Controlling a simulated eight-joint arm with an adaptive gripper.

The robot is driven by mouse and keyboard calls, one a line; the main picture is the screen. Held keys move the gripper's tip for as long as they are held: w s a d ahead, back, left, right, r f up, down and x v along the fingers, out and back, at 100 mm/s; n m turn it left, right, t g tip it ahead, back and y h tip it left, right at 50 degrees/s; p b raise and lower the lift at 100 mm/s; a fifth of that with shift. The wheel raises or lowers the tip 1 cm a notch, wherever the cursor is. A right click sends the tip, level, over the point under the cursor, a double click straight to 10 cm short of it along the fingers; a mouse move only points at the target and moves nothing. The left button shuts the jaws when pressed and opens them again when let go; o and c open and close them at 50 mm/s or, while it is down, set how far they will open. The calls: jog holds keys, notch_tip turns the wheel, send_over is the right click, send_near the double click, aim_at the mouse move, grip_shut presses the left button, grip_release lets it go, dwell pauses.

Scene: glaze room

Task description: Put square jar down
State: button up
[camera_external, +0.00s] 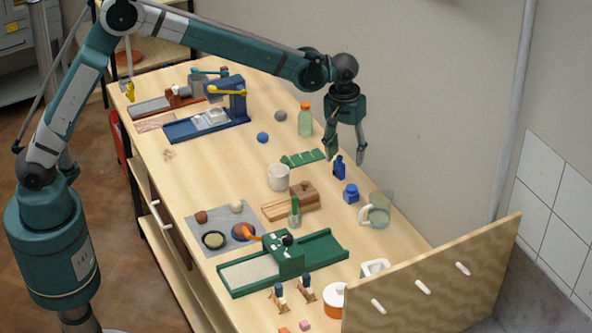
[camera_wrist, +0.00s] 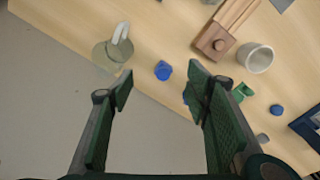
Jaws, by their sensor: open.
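A squat blue jar with a lid, which looks like the square jar (camera_external: 351,193), stands upright on the wooden table near the wall-side edge. It also shows in the wrist view (camera_wrist: 163,70), in the gap between the fingertips but beyond them. My gripper (camera_external: 346,157) is open and empty, pointing down, above the table edge and farther back than the jar. A dark blue bottle (camera_external: 338,168) stands by the fingertips in the outside view. In the wrist view it is mostly hidden behind the right finger.
A glass mug (camera_external: 378,212) stands to the right of the jar, and a white cup (camera_external: 278,177) to its left. A wooden block (camera_external: 303,194) and a green stepped piece (camera_external: 303,158) lie nearby. A wooden panel (camera_external: 440,285) rises at the near end.

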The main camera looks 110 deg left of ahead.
jog(key=s+d+r+m+t, duration=0.1)
jog(key=s+d+r+m, duration=0.2)
jog(key=s+d+r, duration=0.45)
jog(key=s+d+r+m+t, duration=0.15)
jog(key=s+d+r, duration=0.25)
jog(key=d, duration=0.6)
jog(key=s+d+r+m+t, duration=0.1)
jog(key=s+d+r+m, duration=0.2)
jog(key=s+d+r, duration=0.45)
jog(key=s+d+f+m+t, duration=0.1)
jog(key=s+d+f+m, duration=0.2)
jog(key=s+d, duration=0.6)
jog(key=s+d+f+m+t, duration=0.2)
jog(key=s+d+f+m, duration=0.2)
jog(key=s+d, duration=0.6)
jog(key=s+m, duration=0.1)
jog(key=s, duration=0.4)
jog(key=shift+s+f, duration=0.15)
jog(key=shift+s, duration=0.15)
